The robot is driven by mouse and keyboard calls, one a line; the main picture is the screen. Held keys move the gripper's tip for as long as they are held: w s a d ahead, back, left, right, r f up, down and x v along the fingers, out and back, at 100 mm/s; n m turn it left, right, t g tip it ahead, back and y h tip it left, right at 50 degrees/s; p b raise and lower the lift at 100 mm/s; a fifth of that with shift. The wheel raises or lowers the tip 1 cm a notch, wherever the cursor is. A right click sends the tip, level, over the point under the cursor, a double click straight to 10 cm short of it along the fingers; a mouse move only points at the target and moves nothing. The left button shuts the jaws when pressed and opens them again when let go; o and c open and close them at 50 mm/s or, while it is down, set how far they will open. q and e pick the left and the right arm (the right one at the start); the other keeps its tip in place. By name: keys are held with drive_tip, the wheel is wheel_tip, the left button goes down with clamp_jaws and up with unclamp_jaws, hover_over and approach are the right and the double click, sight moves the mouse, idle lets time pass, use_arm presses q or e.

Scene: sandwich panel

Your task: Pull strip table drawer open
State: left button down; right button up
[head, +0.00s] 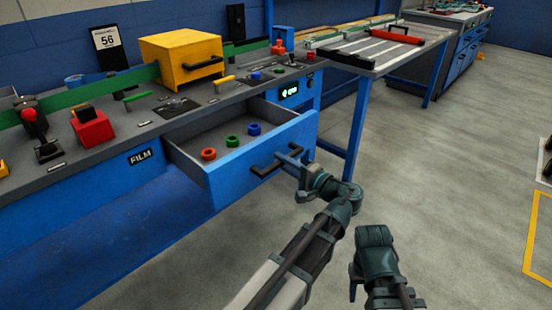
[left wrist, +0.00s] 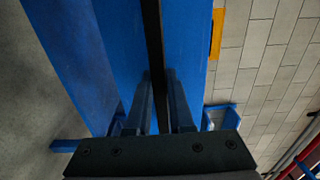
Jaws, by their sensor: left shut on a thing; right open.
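The blue drawer (head: 235,172) under the worktop stands pulled out, with its grey inside showing. It holds a red ring (head: 208,154), a green ring (head: 232,141) and a blue ring (head: 254,129). My left gripper (head: 294,156) is shut on the black bar handle (head: 262,170) at the handle's right end. In the left wrist view the handle (left wrist: 152,35) runs down between the two fingers of my left gripper (left wrist: 160,80). My right gripper (head: 356,284) is open and empty, low over the floor at the right, away from the drawer.
The worktop carries a yellow box (head: 180,58), a red block (head: 93,130) and several small tools. A side table (head: 372,60) with a red roller (head: 398,35) stands beyond; its blue leg (head: 356,128) is near my left gripper.

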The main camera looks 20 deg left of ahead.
use_arm(q)
drive_tip(key=shift+d, duration=0.1)
drive_tip(key=c, duration=0.8)
unclamp_jaws()
drive_tip(key=shift+d, duration=0.1)
use_arm(e)
drive_tip(key=shift+d, duration=0.1)
